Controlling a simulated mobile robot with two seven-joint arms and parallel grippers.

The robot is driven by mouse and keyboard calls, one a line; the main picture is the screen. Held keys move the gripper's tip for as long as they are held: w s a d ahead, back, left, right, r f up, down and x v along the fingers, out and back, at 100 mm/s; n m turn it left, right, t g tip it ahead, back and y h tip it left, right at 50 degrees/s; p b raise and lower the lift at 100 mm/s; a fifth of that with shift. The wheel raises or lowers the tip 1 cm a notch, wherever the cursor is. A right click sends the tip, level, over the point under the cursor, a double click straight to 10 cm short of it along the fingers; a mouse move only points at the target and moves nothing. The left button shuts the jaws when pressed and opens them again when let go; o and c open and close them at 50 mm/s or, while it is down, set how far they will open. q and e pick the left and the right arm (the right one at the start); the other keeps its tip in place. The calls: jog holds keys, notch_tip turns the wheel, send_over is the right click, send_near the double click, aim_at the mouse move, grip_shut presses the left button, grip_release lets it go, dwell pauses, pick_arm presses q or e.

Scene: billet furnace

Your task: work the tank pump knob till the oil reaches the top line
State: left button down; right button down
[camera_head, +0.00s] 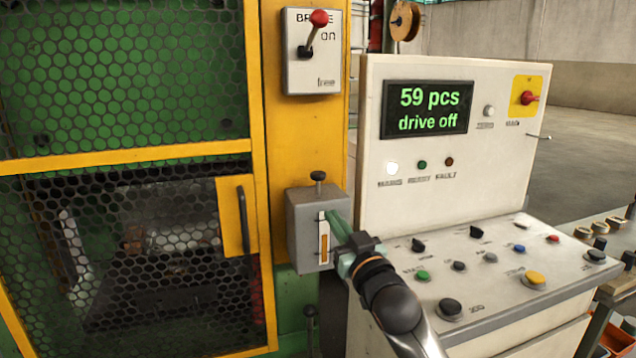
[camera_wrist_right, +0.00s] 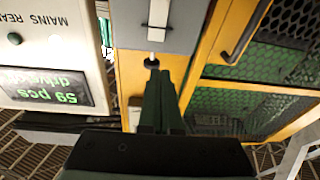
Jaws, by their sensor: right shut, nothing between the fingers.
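The grey oil tank (camera_head: 302,232) is fixed to the yellow machine post, with a dark pump knob (camera_head: 318,176) standing up on a short stem on top. Its sight glass (camera_head: 324,238) shows amber oil in about the lower half and white above; I cannot make out the lines. My right gripper (camera_head: 334,222) is shut and empty in front of the tank's right side, lower than the knob. In the wrist view, which is upside down, the knob (camera_wrist_right: 151,62) lies just beyond the shut fingertips (camera_wrist_right: 164,80), apparently apart from them. My left gripper is not in view.
A control panel (camera_head: 455,180) with buttons stands close on the right; its display reads "59 pcs drive off". A brake lever (camera_head: 314,40) with a red ball is above the tank.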

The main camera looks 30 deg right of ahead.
aim_at(317, 176)
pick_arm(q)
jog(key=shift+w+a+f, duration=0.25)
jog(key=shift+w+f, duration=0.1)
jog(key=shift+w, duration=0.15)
pick_arm(e)
notch_tip(317, 176, up, 7)
jog(key=d+m+t+h, duration=0.1)
jog(key=d, duration=0.1)
jog(key=shift+s+h, duration=0.25)
jog(key=shift+h, duration=0.05)
jog(key=shift+r, duration=0.1)
